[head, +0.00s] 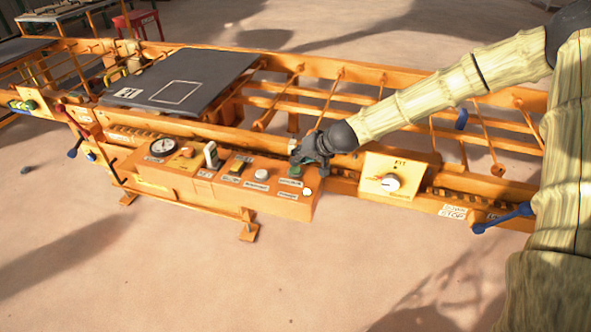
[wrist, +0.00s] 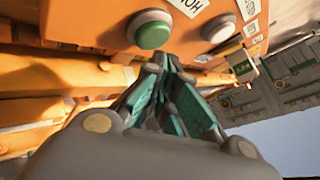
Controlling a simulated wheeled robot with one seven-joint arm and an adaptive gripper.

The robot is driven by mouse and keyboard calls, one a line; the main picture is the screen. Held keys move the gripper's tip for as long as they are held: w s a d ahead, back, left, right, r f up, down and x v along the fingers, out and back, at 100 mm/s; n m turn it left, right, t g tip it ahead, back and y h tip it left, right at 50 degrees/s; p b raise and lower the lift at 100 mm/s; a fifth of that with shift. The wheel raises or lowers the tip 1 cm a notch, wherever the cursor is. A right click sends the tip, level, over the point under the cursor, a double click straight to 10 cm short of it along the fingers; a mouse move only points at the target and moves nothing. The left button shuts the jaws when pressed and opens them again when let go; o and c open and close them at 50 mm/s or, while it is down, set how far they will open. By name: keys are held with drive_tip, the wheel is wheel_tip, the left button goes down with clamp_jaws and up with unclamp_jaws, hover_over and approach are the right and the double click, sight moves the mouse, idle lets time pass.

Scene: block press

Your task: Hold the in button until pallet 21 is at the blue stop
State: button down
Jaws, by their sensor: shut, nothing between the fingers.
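Pallet 21, a dark grey slab (head: 200,72) with a white "21" label, lies on the orange conveyor at the left half of the head view. A blue-ended lever (head: 505,218) is on the near rail at far right, beside a "stop" label; another blue piece (head: 461,119) stands among the rollers. My gripper (head: 296,163) is shut and empty, at the green button (head: 295,171) on the control box. In the wrist view the closed fingertips (wrist: 160,62) are just below the green button (wrist: 153,31); I cannot tell whether they touch. Button labels are too small to read surely.
The orange control box (head: 225,186) also carries a dial (head: 163,147), a white button (head: 261,174) and switches. A red lever (head: 60,110) is at far left. Rollers right of the pallet are bare.

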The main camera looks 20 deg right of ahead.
sight(297, 168)
drive_tip(key=shift+f, duration=0.1)
drive_tip(key=shift+f, duration=0.3)
drive_tip(key=shift+f+b, duration=0.5)
drive_tip(key=shift+b, duration=0.1)
idle(0.8)
drive_tip(key=shift+r, duration=0.15)
idle(4.4)
drive_tip(key=shift+r+p, duration=0.75)
drive_tip(key=shift+r, duration=0.05)
drive_tip(key=shift+r+p, duration=2)
drive_tip(key=shift+r, duration=0.5)
